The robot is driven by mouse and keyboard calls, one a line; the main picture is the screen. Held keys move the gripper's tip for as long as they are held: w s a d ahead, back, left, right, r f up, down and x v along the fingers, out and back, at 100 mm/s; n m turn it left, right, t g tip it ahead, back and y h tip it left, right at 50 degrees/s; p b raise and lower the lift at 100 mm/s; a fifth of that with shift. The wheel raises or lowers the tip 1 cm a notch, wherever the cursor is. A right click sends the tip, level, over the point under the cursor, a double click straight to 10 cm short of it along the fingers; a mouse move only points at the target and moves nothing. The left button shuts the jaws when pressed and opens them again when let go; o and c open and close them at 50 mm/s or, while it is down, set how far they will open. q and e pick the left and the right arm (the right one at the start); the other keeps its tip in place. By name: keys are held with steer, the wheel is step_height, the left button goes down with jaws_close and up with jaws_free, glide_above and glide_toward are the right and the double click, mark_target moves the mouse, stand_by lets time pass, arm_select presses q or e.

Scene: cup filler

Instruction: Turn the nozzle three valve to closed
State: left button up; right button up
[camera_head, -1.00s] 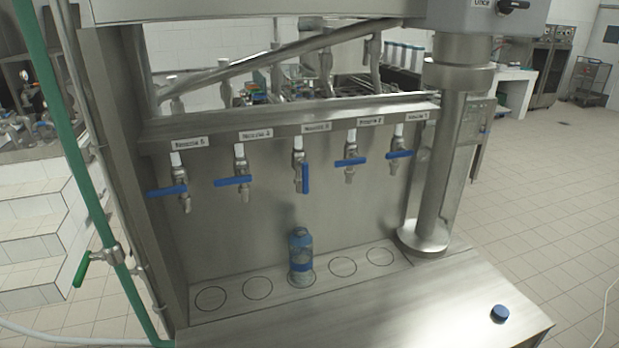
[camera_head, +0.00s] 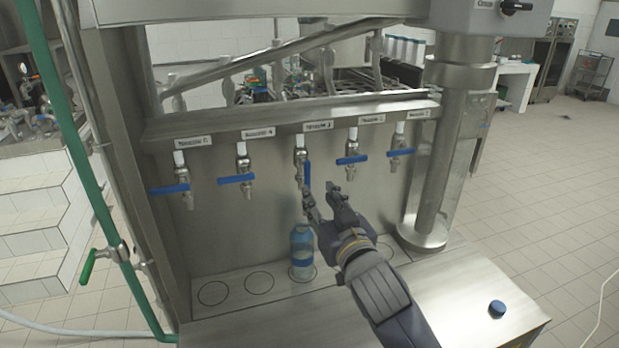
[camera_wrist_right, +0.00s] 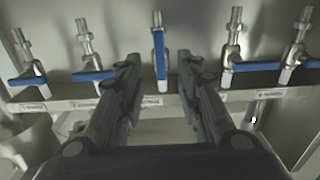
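The nozzle three valve (camera_head: 301,160) is the middle one of the row. Its blue handle (camera_head: 307,174) hangs vertically, while the neighbouring handles lie sideways. In the right wrist view the same blue handle (camera_wrist_right: 159,58) stands vertical between the two finger lines. My right gripper (camera_head: 322,190) is open, just in front of and below the handle, with nothing visible between its fingers. It also shows open in the right wrist view (camera_wrist_right: 166,85). A blue-tinted bottle (camera_head: 301,252) stands upright below nozzle three. My left gripper is not in view.
The nozzle four handle (camera_head: 236,179) and nozzle two handle (camera_head: 352,160) flank the middle valve. A steel column (camera_head: 443,150) stands to the right. A blue cap (camera_head: 497,309) lies on the steel counter (camera_head: 455,290), which is otherwise clear at right.

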mark_target(308, 179)
steer(key=p+x, duration=0.2)
steer(key=x, duration=0.5)
steer(key=shift+w, duration=0.25)
jaws_close()
